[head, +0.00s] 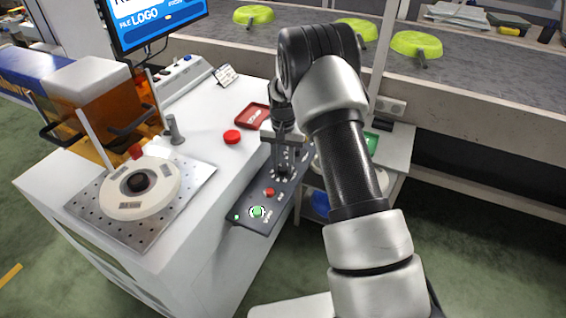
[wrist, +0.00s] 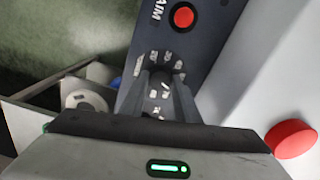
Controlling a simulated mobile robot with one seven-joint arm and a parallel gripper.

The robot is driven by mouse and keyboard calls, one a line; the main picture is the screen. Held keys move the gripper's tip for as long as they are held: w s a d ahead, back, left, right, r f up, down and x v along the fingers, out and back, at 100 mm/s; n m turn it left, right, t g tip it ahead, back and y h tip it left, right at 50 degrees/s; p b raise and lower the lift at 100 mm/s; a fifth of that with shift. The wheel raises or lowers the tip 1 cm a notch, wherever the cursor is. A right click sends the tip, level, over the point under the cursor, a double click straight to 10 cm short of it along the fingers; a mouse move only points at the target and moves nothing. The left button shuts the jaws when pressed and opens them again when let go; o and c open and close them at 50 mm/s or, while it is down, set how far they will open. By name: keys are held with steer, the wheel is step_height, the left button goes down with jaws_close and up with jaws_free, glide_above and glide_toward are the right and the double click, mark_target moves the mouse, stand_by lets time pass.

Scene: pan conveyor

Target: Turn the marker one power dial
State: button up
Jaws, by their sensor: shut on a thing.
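The dark control panel (head: 250,218) lies along the front right edge of the white worktop. My gripper (head: 282,172) points down at the panel's middle, beyond a red button (head: 270,192). In the wrist view, my gripper's fingers (wrist: 160,85) are close together over a ring of small white marks on the panel (wrist: 205,25). They are shut on the dial there.
A lit green button (head: 257,211) sits at the panel's near end. A round machine (head: 140,187) stands at left. Green pans (head: 416,44) lie on the conveyor behind.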

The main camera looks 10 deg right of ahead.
mark_target(283, 167)
steer(key=n, duration=0.4)
steer(key=shift+n+p, duration=0.4)
steer(key=shift+n, duration=1.2)
steer(key=o, duration=1)
steer(key=shift+o, duration=0.2)
steer(key=shift+r, duration=0.1)
step_height(283, 167, up, 17)
steer(key=p, duration=0.3)
steer(key=shift+r, duration=0.15)
